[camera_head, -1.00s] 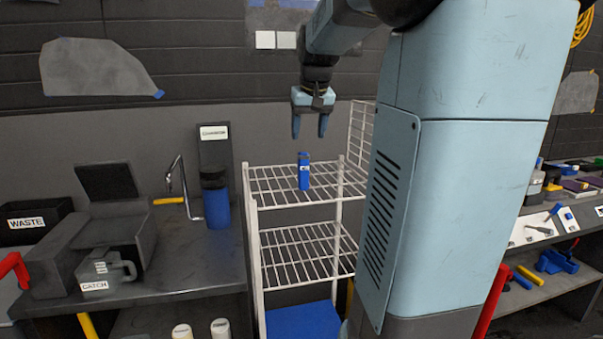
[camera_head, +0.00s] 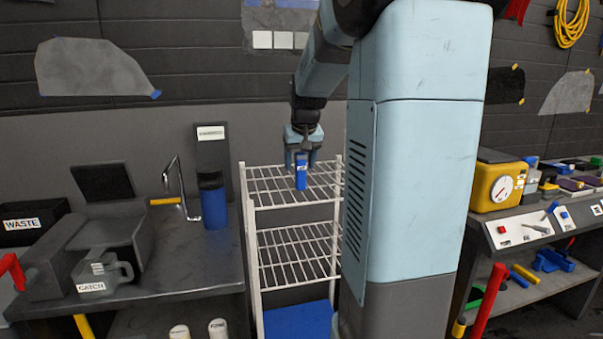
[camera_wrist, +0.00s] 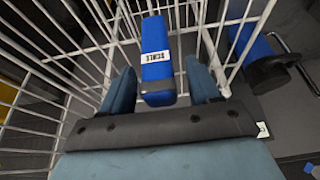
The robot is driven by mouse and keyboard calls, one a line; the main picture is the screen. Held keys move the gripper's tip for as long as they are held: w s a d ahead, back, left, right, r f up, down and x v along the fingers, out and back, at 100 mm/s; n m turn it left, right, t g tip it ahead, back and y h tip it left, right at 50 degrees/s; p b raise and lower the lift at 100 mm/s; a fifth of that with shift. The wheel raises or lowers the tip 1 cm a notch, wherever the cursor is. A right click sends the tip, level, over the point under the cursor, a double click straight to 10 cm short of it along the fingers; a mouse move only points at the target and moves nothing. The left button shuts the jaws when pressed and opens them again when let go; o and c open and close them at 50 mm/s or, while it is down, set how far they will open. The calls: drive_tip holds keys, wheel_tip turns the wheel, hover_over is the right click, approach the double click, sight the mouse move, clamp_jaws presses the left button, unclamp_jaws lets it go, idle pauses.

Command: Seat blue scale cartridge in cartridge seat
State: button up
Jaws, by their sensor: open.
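The blue scale cartridge (camera_head: 301,172) stands upright on the top shelf of the white wire rack (camera_head: 270,204). In the wrist view the cartridge (camera_wrist: 156,56) carries a white label reading "SCALE". My gripper (camera_head: 302,165) is open at the cartridge's height, with its fingers on either side of it. In the wrist view my gripper (camera_wrist: 163,88) has the cartridge between and just beyond its fingertips, with gaps visible at both sides. I cannot make out a cartridge seat for certain in these views.
A yellow scale with a dial (camera_head: 500,184) stands on the right bench, behind a panel with switches (camera_head: 530,228). The rack's wire sides stand close to my gripper.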

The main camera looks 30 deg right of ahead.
sight(300, 152)
clamp_jaws()
idle(0.6)
drive_tip(key=shift+r, duration=0.1)
drive_tip(key=shift+r, duration=0.35)
wheel_tip(300, 152, up, 3)
drive_tip(key=shift+f, duration=0.2)
drive_tip(key=s+a+r, duration=0.3)
drive_tip(key=s+r, duration=0.6)
drive_tip(key=s, duration=0.4)
drive_tip(key=shift+s+a+r, duration=0.15)
drive_tip(key=shift+s+r, duration=0.1)
drive_tip(key=shift+s, duration=0.1)
